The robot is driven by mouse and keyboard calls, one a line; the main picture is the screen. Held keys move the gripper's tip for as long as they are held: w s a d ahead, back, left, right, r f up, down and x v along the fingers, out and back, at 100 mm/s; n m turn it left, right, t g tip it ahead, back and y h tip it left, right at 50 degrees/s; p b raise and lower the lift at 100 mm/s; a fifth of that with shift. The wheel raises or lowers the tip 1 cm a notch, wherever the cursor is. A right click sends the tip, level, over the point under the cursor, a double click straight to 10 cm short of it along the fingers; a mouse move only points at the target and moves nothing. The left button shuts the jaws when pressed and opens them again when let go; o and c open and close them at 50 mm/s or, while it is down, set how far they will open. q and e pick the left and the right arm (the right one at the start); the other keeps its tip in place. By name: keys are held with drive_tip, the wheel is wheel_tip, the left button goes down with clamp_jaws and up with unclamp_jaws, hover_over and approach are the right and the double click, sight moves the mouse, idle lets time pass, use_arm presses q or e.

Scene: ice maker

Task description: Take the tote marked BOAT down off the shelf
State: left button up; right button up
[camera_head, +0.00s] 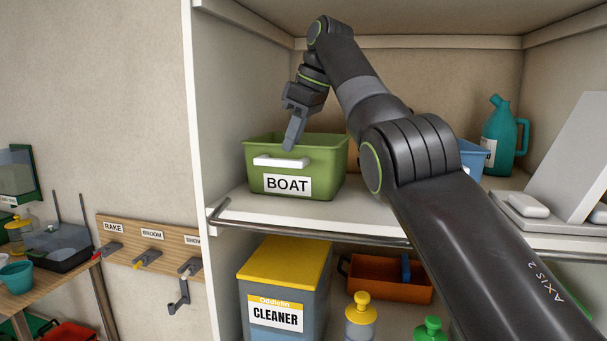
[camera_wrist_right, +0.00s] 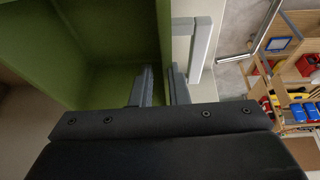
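The green tote marked BOAT (camera_head: 323,160) stands upright on the upper shelf, at its left end, with a white handle (camera_head: 281,162) and a label on its front. My right gripper (camera_head: 291,147) points down at the tote's front rim, above the handle. In the right wrist view, the fingers (camera_wrist_right: 160,85) straddle the green rim, one inside the tote and one outside, with a narrow gap; whether they press on it is unclear. The handle (camera_wrist_right: 200,48) lies just beyond the outer finger. The tote's inside looks empty where visible. My left gripper is not in view.
The white side panel (camera_head: 205,150) rises left of the tote. A metal rail (camera_head: 310,229) runs along the shelf's front edge. A blue container (camera_head: 473,157) and a teal jug (camera_head: 502,135) stand to the right. A cleaner box (camera_head: 285,280) stands below.

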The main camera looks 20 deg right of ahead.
sight(285, 176)
drive_tip(key=x, duration=0.1)
drive_tip(key=b+x, duration=0.2)
drive_tip(key=shift+s+a+f, duration=0.25)
drive_tip(key=shift+a+f, duration=0.05)
drive_tip(key=shift+f, duration=0.1)
drive_tip(key=shift+w+f, duration=0.35)
drive_tip(key=shift+f, duration=0.25)
drive_tip(key=shift+c, duration=0.2)
drive_tip(key=shift+s+a+r, duration=0.1)
drive_tip(key=shift+s, duration=0.05)
clamp_jaws()
